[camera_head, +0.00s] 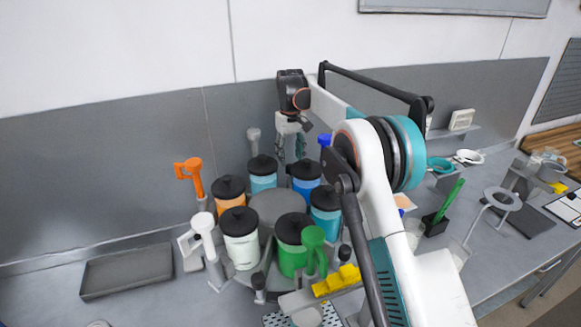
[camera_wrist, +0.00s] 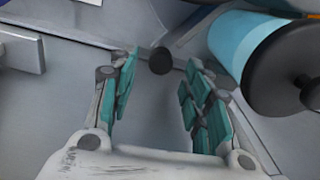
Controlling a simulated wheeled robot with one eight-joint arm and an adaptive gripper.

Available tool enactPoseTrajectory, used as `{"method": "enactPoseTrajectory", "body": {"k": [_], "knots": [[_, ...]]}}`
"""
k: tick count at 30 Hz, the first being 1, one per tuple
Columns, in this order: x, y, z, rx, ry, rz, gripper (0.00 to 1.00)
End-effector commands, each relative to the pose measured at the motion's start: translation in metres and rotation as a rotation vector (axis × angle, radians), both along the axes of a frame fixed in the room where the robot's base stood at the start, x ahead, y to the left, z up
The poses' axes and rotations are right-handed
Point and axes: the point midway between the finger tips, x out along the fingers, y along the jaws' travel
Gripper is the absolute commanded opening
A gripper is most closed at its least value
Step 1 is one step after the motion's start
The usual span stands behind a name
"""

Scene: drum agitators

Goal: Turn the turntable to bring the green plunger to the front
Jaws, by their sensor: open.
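The turntable has a grey hub (camera_head: 279,207) ringed by several black-lidded jars. The green plunger (camera_head: 313,247) is upright on its front-right side, beside the green jar (camera_head: 290,258). My gripper (camera_head: 290,150) points down at the back of the turntable, between the light-blue jar (camera_head: 262,181) and the blue jar (camera_head: 305,184). In the wrist view my gripper (camera_wrist: 160,66) is open, with a dark round knob (camera_wrist: 161,61) showing between its fingertips. I cannot tell whether they touch it. A light-blue jar (camera_wrist: 232,45) lies close to the right finger.
An orange plunger (camera_head: 191,176), a white plunger (camera_head: 204,232) and a grey plunger (camera_head: 254,141) stand around the turntable. Black knobs (camera_head: 259,283) stick up at its edge. A yellow piece (camera_head: 337,281) lies in front. A grey tray (camera_head: 127,271) is at left. My arm hides the right side.

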Motion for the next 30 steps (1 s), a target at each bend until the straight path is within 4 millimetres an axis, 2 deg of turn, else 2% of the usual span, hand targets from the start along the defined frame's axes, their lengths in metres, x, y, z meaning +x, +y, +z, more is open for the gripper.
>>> {"method": "enactPoseTrajectory", "body": {"k": [3,9,23,26,30], "knots": [[0.000,0.000,0.023,0.000,0.000,0.000,0.45],[0.000,0.000,0.045,-0.001,0.000,0.000,0.45],[0.000,0.000,0.052,-0.001,0.000,0.000,0.45],[0.000,0.000,0.065,-0.001,0.000,0.000,0.45],[0.000,0.000,0.093,-0.001,0.000,0.000,0.45]]}}
